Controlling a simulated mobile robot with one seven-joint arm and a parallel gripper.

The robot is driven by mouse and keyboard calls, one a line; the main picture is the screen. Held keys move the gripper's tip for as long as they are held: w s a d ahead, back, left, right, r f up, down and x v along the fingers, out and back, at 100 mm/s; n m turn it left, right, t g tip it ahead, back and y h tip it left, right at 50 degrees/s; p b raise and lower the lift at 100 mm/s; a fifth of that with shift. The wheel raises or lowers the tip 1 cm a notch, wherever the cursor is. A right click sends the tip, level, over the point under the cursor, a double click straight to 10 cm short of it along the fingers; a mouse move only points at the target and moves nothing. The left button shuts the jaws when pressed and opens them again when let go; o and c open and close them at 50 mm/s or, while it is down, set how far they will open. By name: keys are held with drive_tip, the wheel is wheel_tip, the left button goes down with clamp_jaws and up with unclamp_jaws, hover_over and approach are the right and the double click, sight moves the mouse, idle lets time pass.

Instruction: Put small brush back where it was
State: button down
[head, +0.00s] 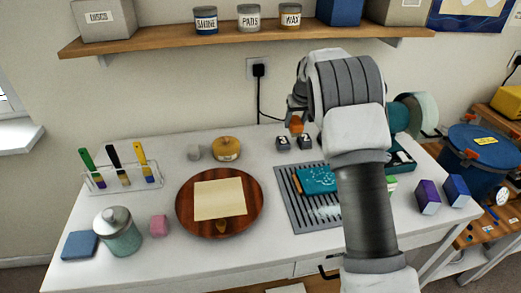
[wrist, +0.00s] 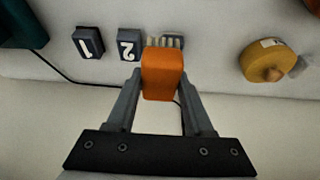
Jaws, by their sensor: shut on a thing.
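My gripper (wrist: 160,95) is shut on an orange block-shaped piece, which I take to be the handle of the small brush (wrist: 162,76). Pale, ridged bristle-like tips show just beyond it in the wrist view, partly hidden by the orange part. In the head view my gripper (head: 297,112) hangs above the back of the white table, and the orange of the small brush (head: 296,125) shows beneath it. Two dark blocks marked 1 (wrist: 89,43) and 2 (wrist: 129,44) stand close by on the table. I cannot tell whether the brush touches the table.
A rack of coloured-handled tools (head: 122,179) stands at left. A round wooden board (head: 184,207) bears a pale sheet. A grey ridged mat (head: 291,205) holds a teal piece. A yellow lidded pot (head: 226,149) stands left of the gripper. A black cable (head: 262,105) hangs behind.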

drive_tip(key=w, duration=0.3)
drive_tip(key=shift+w+r, duration=0.15)
drive_tip(key=shift+r, duration=0.15)
drive_tip(key=a+f, duration=0.2)
drive_tip(key=a, duration=0.1)
drive_tip(key=a+f, duration=0.2)
drive_tip(key=a, duration=0.2)
drive_tip(key=a+f, duration=0.2)
drive_tip(key=a, duration=0.2)
drive_tip(key=shift+a+f+p, duration=0.2)
drive_tip(key=shift+f+p, duration=0.2)
drive_tip(key=shift+f, duration=2.05)
drive_tip(key=shift+f, duration=0.1)
drive_tip(key=shift+f, duration=0.15)
drive_tip(key=shift+c, duration=1.4)
unclamp_jaws()
drive_tip(key=shift+r, duration=0.2)
